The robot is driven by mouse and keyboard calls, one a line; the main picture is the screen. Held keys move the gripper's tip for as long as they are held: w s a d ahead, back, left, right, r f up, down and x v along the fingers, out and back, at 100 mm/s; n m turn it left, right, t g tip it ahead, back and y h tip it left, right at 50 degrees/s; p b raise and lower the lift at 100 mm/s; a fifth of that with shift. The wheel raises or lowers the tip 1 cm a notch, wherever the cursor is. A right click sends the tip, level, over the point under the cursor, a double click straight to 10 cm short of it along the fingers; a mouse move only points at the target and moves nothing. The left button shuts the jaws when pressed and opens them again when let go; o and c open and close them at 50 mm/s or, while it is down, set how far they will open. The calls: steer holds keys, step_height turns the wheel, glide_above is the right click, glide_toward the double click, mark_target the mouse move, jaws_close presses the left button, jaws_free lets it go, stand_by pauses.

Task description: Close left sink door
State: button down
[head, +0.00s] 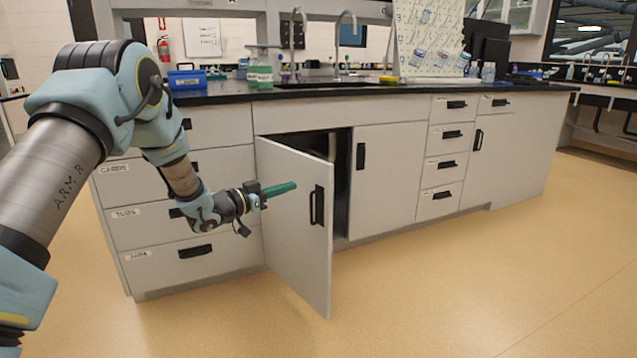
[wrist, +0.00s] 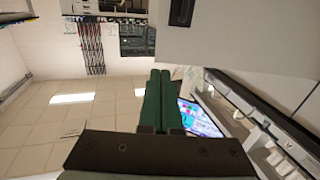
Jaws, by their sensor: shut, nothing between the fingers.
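The left sink door (head: 292,215) stands partly open, swung out from the cabinet on its left side. Its black handle (head: 317,205) is near its free right edge. A dark gap shows between this door and the closed right sink door (head: 388,180). My gripper (head: 294,187) is in front of the left door's outer face, left of the handle, with green fingers shut and empty. I cannot tell whether the fingertips touch the door. In the wrist view the green fingers (wrist: 158,85) lie side by side, and a pale panel fills the upper right.
Drawers (head: 195,252) are behind my arm on the left, and more drawers (head: 440,170) stand right of the sink doors. The black countertop (head: 370,90) holds bottles and a blue box (head: 187,79). The floor (head: 430,280) in front is clear.

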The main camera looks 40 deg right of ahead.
mark_target(327, 175)
steer(key=d, duration=0.7)
steer(key=s+d, duration=0.1)
steer(key=d, duration=0.3)
steer(key=shift+d+b, duration=0.25)
steer(key=shift+b, duration=0.15)
steer(key=shift+d, duration=0.1)
